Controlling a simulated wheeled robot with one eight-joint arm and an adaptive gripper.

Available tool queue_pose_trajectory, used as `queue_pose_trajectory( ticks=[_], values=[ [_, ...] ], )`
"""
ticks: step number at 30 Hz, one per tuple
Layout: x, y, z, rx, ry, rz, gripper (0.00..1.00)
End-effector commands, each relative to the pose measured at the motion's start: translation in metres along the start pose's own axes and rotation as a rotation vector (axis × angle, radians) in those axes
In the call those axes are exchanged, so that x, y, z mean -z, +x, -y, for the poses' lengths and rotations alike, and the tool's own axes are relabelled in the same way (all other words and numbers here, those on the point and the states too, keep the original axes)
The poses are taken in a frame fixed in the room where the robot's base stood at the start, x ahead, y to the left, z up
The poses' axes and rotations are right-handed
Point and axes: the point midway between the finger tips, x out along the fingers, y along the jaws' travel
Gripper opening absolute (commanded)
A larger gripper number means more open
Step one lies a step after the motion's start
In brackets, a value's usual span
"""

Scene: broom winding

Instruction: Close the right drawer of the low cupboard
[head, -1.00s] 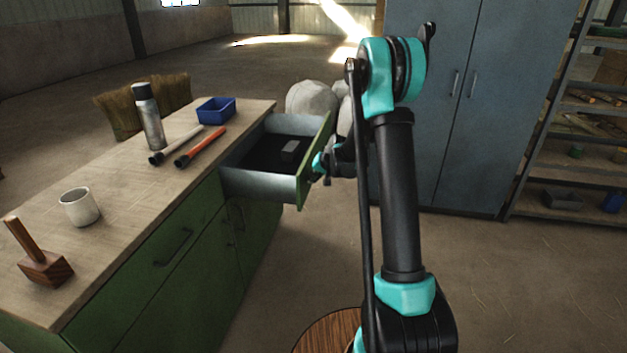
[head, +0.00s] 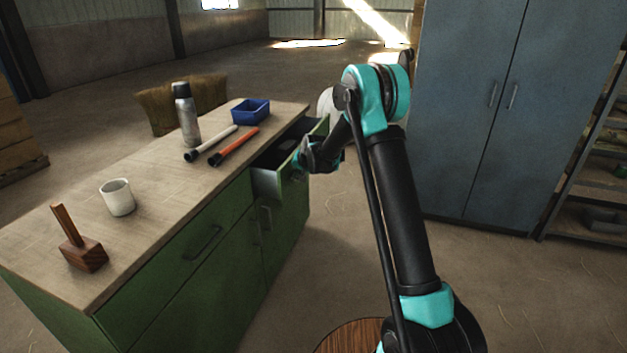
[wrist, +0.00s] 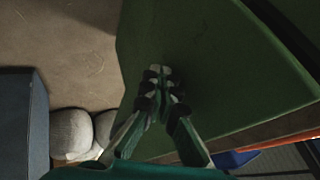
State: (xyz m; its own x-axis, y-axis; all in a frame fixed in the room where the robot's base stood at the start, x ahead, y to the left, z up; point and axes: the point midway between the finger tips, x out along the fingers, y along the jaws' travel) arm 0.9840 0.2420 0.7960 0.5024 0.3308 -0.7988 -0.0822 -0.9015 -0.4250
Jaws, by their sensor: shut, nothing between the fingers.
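The low cupboard (head: 185,290) is green with a pale wooden top and stands at the left in the head view. Its right drawer (head: 267,184), at the far end, is partly open, with a dark gap showing inside. My gripper (head: 299,161) is at the outer side of the drawer's green front and hides part of it. In the wrist view my gripper (wrist: 160,73) is shut and empty, its fingertips at the green drawer front (wrist: 215,70). They look touching or very close. The drawer's handle is not clear.
On the top stand a mallet (head: 82,252), a white cup (head: 117,197), a spray can (head: 186,115), a blue tray (head: 251,111) and an orange-handled tool (head: 235,146). A tall blue cabinet (head: 490,110) is at the right. Floor between is free.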

Motion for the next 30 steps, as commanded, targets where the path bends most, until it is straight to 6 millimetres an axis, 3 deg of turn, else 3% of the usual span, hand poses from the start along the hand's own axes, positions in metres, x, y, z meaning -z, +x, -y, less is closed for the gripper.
queue_pose_trajectory(
  ticks=[6,15,21,30],
  values=[
    [-0.001,0.028,0.053,0.002,-0.002,0.001,0.0],
    [0.0,0.053,0.1,0.001,-0.002,0.0,0.0],
    [0.0,0.061,0.114,0.001,0.001,0.0,0.0],
    [0.0,0.063,0.118,0.001,0.0,-0.001,0.0]
  ],
)
